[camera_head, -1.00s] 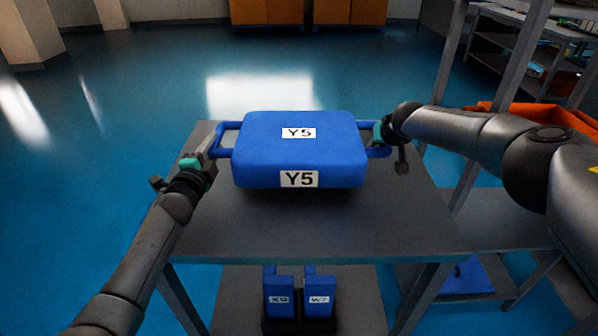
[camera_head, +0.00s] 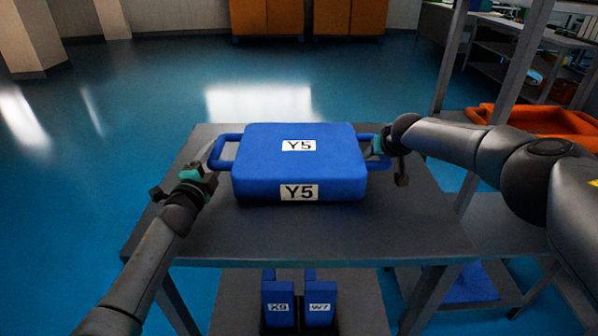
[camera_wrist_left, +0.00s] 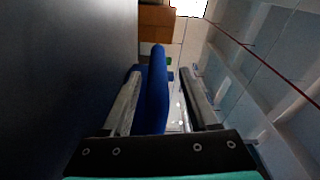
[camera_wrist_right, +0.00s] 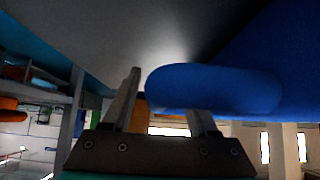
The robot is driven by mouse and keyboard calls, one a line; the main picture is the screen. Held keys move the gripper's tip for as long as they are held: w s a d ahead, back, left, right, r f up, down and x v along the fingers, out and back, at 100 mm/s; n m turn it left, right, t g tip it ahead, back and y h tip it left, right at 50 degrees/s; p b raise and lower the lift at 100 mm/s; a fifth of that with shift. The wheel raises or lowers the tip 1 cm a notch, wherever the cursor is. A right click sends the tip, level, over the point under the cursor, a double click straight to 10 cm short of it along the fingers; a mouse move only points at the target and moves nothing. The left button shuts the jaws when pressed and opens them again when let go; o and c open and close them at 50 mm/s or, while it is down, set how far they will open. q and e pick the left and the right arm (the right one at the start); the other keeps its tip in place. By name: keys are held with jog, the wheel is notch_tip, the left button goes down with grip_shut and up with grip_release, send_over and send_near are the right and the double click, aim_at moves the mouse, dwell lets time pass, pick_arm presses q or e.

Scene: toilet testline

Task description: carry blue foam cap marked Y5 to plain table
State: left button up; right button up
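The blue foam cap marked Y5 (camera_head: 297,168) lies flat on the grey table, with a handle loop on each side. My left gripper (camera_head: 213,166) is at its left handle (camera_head: 224,152). In the left wrist view the fingers (camera_wrist_left: 160,95) are spread, with the blue handle (camera_wrist_left: 157,92) between them and gaps beside it. My right gripper (camera_head: 381,144) is at the right handle. In the right wrist view its fingers (camera_wrist_right: 165,105) are apart; the blue handle (camera_wrist_right: 215,90) hides part of one finger.
The grey table (camera_head: 320,238) has bare room in front of the cap. Blue blocks marked X9 (camera_head: 279,303) and W7 (camera_head: 319,303) stand below it. A metal rack post (camera_head: 450,60) and an orange bin (camera_head: 540,122) are at the right.

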pick_arm(q)
jog(key=s, duration=0.4)
jog(key=s+a, duration=0.1)
jog(key=s, duration=0.7)
jog(key=shift+a+f, duration=0.15)
jog(key=shift+a, duration=0.1)
pick_arm(e)
jog(key=shift+s+r, duration=0.1)
jog(key=shift+s, duration=0.05)
jog(key=v, duration=1.1)
jog(key=shift+s+r, duration=0.2)
jog(key=shift+r, duration=0.05)
dwell(0.4)
